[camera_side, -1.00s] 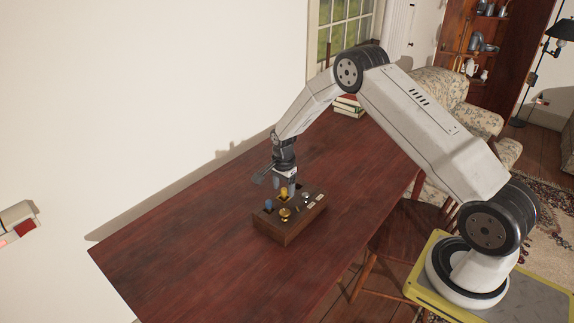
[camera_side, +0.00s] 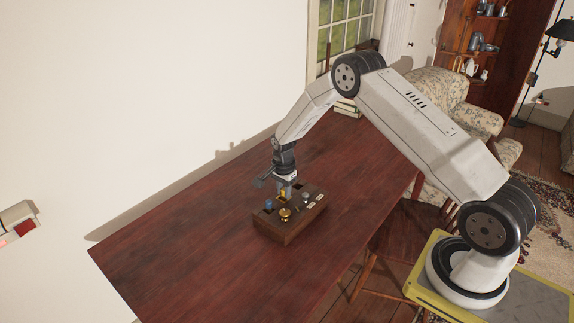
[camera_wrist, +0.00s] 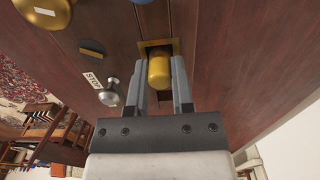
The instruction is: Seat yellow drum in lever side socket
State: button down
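The yellow drum (camera_side: 283,196) stands upright at the far edge of a brown wooden box (camera_side: 288,235) on the table. In the wrist view the yellow drum (camera_wrist: 159,72) is at a square brass-rimmed opening (camera_wrist: 146,46). My gripper (camera_side: 285,190) points down over the box. In the wrist view my gripper (camera_wrist: 157,62) has one finger on each side of the drum, with a narrow gap showing on both sides, so it looks open around it. A silver lever knob (camera_wrist: 109,96) is left of the fingers. The drum's lower end is hidden.
A blue drum (camera_side: 268,205) stands on the box left of the yellow one. A brass knob (camera_side: 285,214) stands at the front of the box top, and a small STOP label (camera_wrist: 93,80) lies by the lever. The red-brown table (camera_side: 190,245) around the box is clear.

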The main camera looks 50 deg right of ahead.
jog(key=shift+r, duration=0.1)
dwell(0.3)
jog(key=shift+r, duration=0.8)
jog(key=s+a+r, duration=0.3)
jog(key=s+r, duration=0.8)
jog(key=s, duration=0.2)
jog(key=shift+s, duration=0.35)
jog(key=shift+r, duration=0.1)
jog(key=shift+d, duration=0.15)
